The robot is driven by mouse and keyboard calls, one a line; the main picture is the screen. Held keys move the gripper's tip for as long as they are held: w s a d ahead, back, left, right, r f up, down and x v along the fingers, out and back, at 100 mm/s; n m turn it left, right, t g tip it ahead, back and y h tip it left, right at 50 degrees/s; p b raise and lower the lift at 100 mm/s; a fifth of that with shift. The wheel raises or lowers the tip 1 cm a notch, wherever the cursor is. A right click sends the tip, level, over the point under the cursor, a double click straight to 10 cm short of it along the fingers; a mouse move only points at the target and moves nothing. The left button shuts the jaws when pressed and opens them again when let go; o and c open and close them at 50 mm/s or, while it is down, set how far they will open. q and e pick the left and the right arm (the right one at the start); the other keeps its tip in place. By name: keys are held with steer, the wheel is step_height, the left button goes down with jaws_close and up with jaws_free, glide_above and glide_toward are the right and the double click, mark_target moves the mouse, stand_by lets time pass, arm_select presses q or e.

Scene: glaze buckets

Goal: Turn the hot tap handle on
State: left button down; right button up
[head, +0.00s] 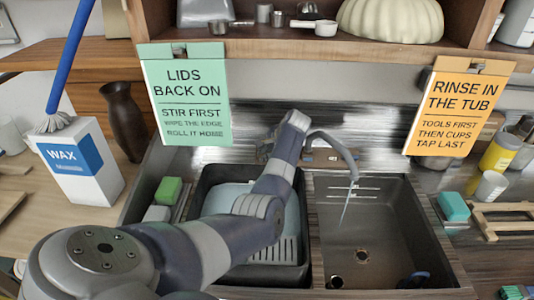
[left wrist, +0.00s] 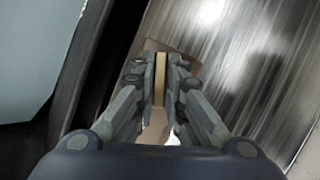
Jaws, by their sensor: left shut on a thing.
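The tap's grey spout (head: 342,152) arches over the right basin, and a thin pale stream (head: 346,203) hangs below its tip. A brown tap plate (head: 322,158) sits behind the basins; its left part is hidden by my arm. In the left wrist view, my left gripper (left wrist: 159,72) is shut on a narrow tan bar (left wrist: 160,78), which looks like the hot tap handle. A brown plate edge (left wrist: 152,46) shows just beyond the fingertips. In the head view, my wrist mostly hides these fingers and the handle. My right gripper is not in view.
A dark tub (head: 208,181) with pale liquid fills the left basin; the right basin (head: 375,228) is mostly clear. Green (head: 168,190) and teal (head: 453,206) sponges flank the sink. A wax box (head: 80,165) stands left. Two signs hang from the shelf (head: 330,43).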

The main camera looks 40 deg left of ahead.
arm_select(q)
steer(key=n, duration=0.2)
steer(key=n+h, duration=0.1)
steer(key=n, duration=0.1)
steer(key=shift+a+r+h+p, duration=0.1)
steer(key=shift+h+p, duration=0.2)
steer(key=n+h+p, duration=0.1)
steer(key=n+h, duration=0.1)
steer(key=n, duration=0.3)
stand_by(0.3)
steer(key=c, duration=1.7)
jaws_free()
steer(key=shift+o, duration=0.2)
steer(key=shift+r, duration=0.6)
steer(key=v, duration=0.6)
